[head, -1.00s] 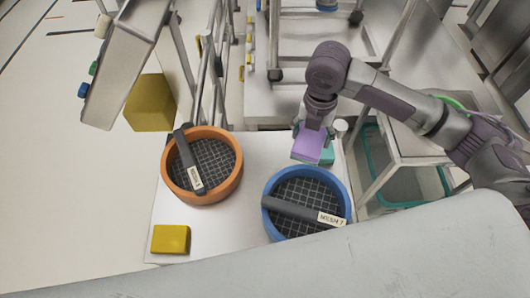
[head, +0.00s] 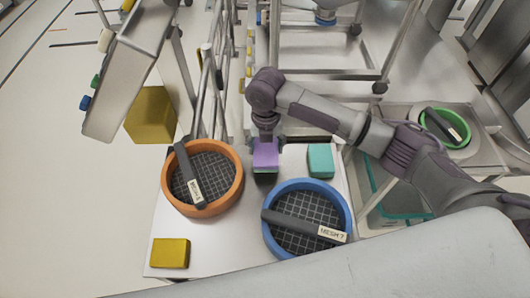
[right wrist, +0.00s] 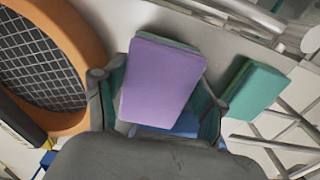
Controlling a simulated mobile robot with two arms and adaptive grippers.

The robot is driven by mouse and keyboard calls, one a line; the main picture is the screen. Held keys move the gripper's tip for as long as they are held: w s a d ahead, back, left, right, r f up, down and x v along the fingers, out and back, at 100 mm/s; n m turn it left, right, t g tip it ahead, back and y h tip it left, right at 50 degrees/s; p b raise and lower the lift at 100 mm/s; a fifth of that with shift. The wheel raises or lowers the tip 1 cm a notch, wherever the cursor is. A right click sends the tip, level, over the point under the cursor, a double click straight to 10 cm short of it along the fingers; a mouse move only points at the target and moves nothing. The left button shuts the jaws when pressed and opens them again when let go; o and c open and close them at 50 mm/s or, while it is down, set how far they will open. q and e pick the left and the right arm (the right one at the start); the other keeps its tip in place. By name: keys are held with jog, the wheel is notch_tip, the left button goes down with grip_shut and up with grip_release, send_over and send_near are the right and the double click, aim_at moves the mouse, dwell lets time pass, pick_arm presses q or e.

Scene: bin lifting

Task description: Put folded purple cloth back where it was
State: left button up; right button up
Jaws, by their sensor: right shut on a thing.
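The folded purple cloth (head: 265,153) is in my right gripper (head: 265,143), over the white tabletop between the two round sieves. In the right wrist view the purple cloth (right wrist: 162,82) sits between the two fingers of the right gripper (right wrist: 160,95), which is shut on it. A thin greenish edge shows along its far side. From the head view I cannot tell whether the cloth touches the table. My left gripper is not in view.
An orange-rimmed sieve (head: 236,190) stands left of the cloth and a blue-rimmed sieve (head: 345,205) nearer right. A teal block (head: 320,160) lies right of the gripper; it also shows in the right wrist view (right wrist: 255,88). A yellow block (head: 170,253) lies front left.

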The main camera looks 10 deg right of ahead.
aim_at(265, 155)
jog(key=shift+a+f+p, duration=0.1)
jog(key=shift+f+p, duration=0.2)
jog(key=shift+f, duration=1.8)
jog(key=o, duration=1.1)
jog(key=shift+f, duration=0.1)
notch_tip(265, 155, up, 12)
jog(key=shift+w+r+b, duration=0.1)
jog(key=shift+r+b, duration=0.05)
jog(key=shift+b, duration=0.2)
